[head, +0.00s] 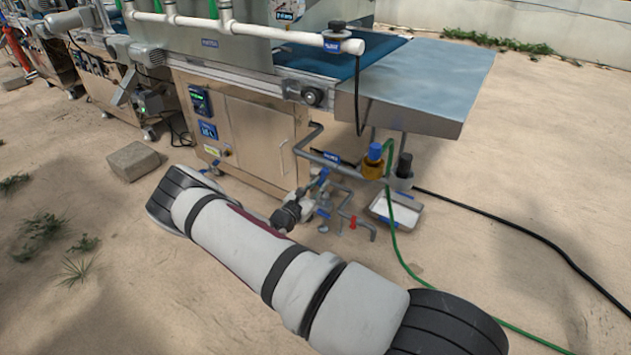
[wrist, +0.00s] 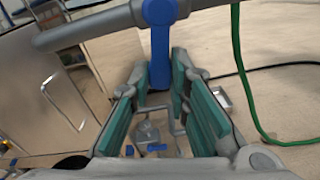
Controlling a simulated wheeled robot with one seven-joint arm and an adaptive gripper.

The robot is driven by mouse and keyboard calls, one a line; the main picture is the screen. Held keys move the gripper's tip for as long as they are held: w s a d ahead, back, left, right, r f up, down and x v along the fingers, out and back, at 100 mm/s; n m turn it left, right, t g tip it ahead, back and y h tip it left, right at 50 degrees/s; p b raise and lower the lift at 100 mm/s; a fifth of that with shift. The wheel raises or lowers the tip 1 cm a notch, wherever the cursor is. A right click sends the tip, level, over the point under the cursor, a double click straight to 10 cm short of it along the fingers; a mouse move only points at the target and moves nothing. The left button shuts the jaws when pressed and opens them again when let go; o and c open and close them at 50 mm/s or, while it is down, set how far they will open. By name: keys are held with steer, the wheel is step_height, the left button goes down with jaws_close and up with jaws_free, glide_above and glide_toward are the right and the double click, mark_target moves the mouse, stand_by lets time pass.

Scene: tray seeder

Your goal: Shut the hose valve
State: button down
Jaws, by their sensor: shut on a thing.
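A blue valve lever (wrist: 159,62) is on a grey pipe (wrist: 85,30) at the top of the wrist view. The lever points from its round hub toward my gripper, roughly crosswise to the pipe. My gripper (wrist: 160,82) has its teal-padded fingers on either side of the lever's end and is shut on it. In the head view my gripper (head: 314,188) is low beside the machine's pipework, and the blue lever (head: 324,175) is small and partly hidden there. A green hose (wrist: 238,80) runs down to the right of the lever.
The steel machine cabinet (head: 255,132) stands left of the pipes. A yellow fitting with a blue top (head: 373,168) and a white tray (head: 397,211) are to the right. A red-marked lower pipe (head: 352,222) sits nearby. A black cable (head: 500,225) crosses open sandy ground.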

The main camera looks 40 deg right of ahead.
steer(key=shift+s+d+f+n+p, duration=0.15)
steer(key=shift+s+n+p, duration=0.4)
steer(key=shift+n, duration=0.85)
steer(key=shift+s, duration=0.15)
steer(key=c, duration=1.5)
jaws_free()
steer(key=v, duration=1.2)
